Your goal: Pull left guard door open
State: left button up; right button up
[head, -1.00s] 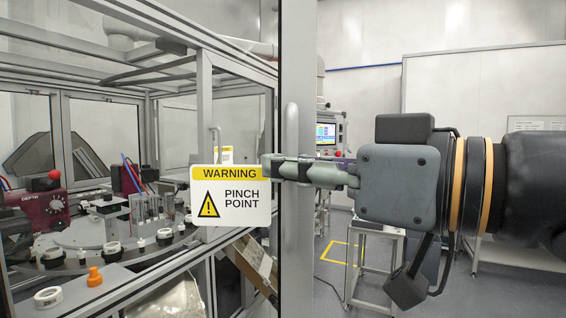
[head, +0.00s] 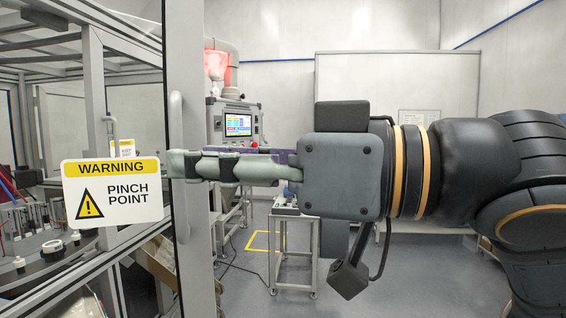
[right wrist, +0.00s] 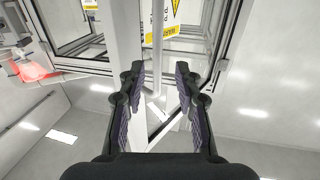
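The guard door (head: 185,60) shows as an upright grey frame left of centre in the head view, with a grey vertical bar handle (head: 177,115). A pinch point warning sign (head: 113,193) is beside it. I cannot tell how far the door stands open. My right gripper (head: 172,165) reaches in from the right at the handle's height, its fingertips overlapping the handle. In the right wrist view, the fingers of the right gripper (right wrist: 157,82) are spread, with the pale handle bar (right wrist: 157,50) between them and gaps on both sides. My left gripper is out of view.
The assembly cell (head: 92,110), with its frame and parts, fills the left side. A control screen (head: 238,125) stands behind the gripper. A small metal stand (head: 293,250) is on the floor under my right arm. Grey floor is open at lower right.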

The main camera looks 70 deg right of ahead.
jog(key=s, duration=0.7)
jog(key=shift+s+d, duration=0.2)
jog(key=shift+s, duration=0.1)
